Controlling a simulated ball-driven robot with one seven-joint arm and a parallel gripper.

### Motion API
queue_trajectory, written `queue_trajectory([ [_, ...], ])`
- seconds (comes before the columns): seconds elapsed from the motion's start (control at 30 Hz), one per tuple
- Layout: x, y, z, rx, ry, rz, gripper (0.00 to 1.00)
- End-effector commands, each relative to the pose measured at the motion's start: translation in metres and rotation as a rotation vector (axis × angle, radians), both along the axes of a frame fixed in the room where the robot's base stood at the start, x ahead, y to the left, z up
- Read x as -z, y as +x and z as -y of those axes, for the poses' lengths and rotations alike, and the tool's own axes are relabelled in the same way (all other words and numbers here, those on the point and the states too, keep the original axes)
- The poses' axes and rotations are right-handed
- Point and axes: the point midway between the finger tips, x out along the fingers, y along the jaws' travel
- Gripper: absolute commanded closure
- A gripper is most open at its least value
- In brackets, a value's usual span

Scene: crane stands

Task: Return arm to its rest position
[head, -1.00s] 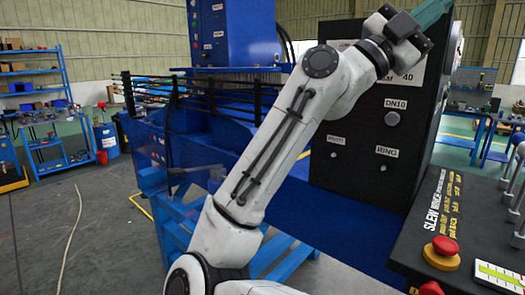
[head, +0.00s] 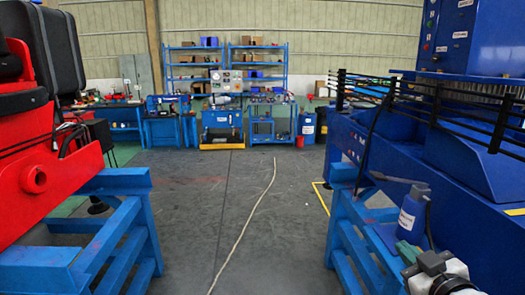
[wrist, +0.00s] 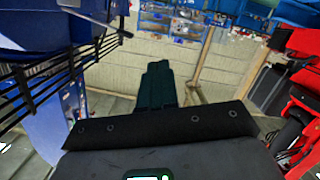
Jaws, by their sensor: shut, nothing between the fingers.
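My gripper (wrist: 158,86) shows in the wrist view as dark green fingers closed together, with nothing between them. In the head view, the end of my arm is low at the lower right edge, and the gripper's teal tip (head: 408,252) shows beside the blue stand. Most of my arm is out of the head view. It is not touching anything that I can make out.
A blue crane machine (head: 470,190) on a blue stand (head: 350,235) is close on the right. A red machine (head: 25,170) on a blue stand (head: 120,235) is at left. Clear floor with a cable (head: 247,222) lies between.

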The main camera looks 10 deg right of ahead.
Motion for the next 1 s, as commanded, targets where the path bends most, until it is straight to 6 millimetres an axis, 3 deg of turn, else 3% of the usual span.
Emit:
queue_trajectory([
  [0.03, 0.035, -0.012, -0.009, -0.008, 0.035, -0.102, 1.00],
  [0.2, 0.136, -0.067, -0.036, 0.003, 0.161, -0.432, 1.00],
  [0.27, 0.168, -0.093, -0.046, 0.017, 0.201, -0.548, 1.00],
  [0.4, 0.231, -0.163, -0.066, 0.074, 0.284, -0.815, 1.00],
  [0.5, 0.262, -0.213, -0.078, 0.126, 0.329, -0.983, 1.00],
  [0.6, 0.281, -0.255, -0.087, 0.177, 0.360, -1.115, 1.00],
  [0.7, 0.291, -0.284, -0.092, 0.214, 0.376, -1.201, 1.00],
  [0.83, 0.296, -0.300, -0.095, 0.236, 0.384, -1.249, 1.00],
  [1.0, 0.296, -0.301, -0.095, 0.238, 0.384, -1.252, 1.00],
])
